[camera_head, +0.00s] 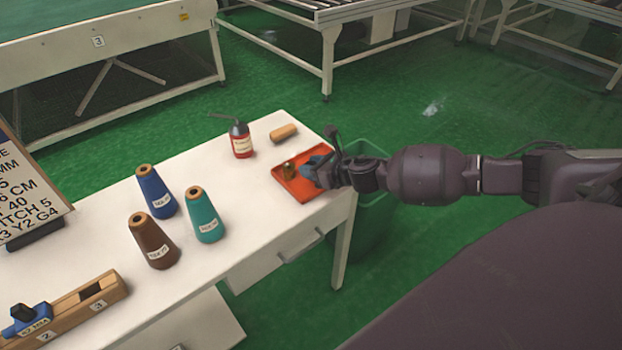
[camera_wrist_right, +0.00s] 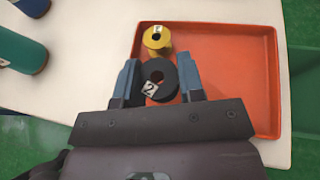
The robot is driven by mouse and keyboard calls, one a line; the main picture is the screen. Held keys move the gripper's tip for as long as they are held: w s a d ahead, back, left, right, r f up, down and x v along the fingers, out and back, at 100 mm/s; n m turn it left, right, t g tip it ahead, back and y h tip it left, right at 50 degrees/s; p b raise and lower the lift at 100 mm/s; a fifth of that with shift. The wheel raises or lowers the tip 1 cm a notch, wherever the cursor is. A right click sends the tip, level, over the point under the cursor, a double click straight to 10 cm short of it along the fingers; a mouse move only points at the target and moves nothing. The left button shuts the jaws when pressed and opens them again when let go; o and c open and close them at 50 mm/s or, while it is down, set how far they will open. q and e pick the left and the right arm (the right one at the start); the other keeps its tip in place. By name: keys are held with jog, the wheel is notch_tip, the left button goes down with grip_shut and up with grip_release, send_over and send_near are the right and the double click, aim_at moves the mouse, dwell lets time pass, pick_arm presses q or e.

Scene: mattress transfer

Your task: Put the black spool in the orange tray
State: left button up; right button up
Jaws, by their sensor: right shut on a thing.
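The black spool (camera_wrist_right: 168,92) sits between the two fingers of my right gripper (camera_wrist_right: 158,85) in the right wrist view, with a "2" label on it. The gripper is shut on it, over the left part of the orange tray (camera_wrist_right: 230,80). I cannot tell whether the spool touches the tray floor. In the head view my right gripper (camera_head: 322,168) reaches over the orange tray (camera_head: 292,180) from the right and hides the spool. A yellow spool (camera_wrist_right: 157,37) stands in the tray just beyond the black one. My left gripper is not in view.
On the white table (camera_head: 235,240) stand a blue cone (camera_head: 156,192), a teal cone (camera_head: 205,217), a brown cone (camera_head: 153,242) and a red oil can (camera_head: 240,140). A wooden holder (camera_head: 75,308) is at the lower left. The tray's right side is empty.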

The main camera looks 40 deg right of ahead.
aim_at(312, 186)
notch_tip(312, 186, down, 4)
jog(key=shift+s+r+b, duration=0.1)
jog(key=shift+b, duration=0.45)
jog(key=shift+f, duration=0.3)
jog(key=shift+r, duration=0.2)
jog(key=shift+f, duration=0.35)
jog(key=o, duration=0.9)
jog(key=shift+f, duration=0.1)
